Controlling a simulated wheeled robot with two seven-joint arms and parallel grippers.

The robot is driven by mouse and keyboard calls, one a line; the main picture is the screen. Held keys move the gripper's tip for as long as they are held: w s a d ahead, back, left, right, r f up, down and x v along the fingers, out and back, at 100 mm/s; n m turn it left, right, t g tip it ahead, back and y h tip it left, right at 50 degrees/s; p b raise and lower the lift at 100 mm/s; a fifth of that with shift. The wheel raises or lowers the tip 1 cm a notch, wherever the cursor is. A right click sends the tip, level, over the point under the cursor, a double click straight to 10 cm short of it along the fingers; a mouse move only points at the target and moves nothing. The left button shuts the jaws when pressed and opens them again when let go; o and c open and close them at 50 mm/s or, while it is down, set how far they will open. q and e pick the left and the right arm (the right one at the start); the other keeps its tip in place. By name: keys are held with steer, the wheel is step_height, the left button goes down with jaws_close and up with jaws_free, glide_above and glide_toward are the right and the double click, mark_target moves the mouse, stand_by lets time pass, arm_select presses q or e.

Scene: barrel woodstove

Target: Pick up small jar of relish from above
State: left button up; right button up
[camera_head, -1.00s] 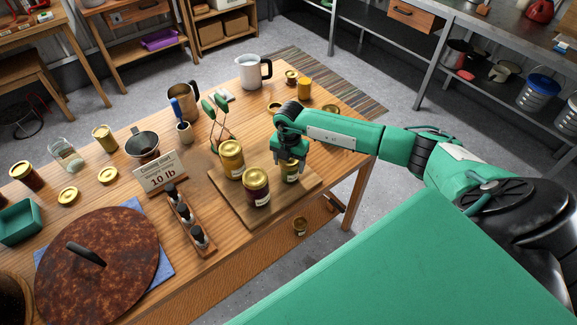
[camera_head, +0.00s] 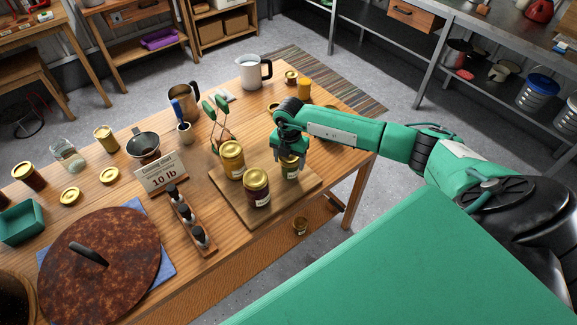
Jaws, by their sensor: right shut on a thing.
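The small jar of relish (camera_head: 290,171) is greenish with a pale label and stands at the right part of the wooden board (camera_head: 228,210). My right gripper (camera_head: 289,157) comes down on it from above and is shut on its top, which the fingers partly hide. I cannot tell whether the jar's base still touches the board. A taller yellow jar (camera_head: 231,163) and a dark red jar (camera_head: 257,192), both gold-lidded, stand on the board left of it. My left gripper is not in view.
A wire jar lifter with green grips (camera_head: 221,117) stands behind the board.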

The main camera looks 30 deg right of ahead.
steer(key=shift+r+p, duration=1.55)
steer(key=shift+r, duration=1.05)
steer(key=shift+a, duration=0.1)
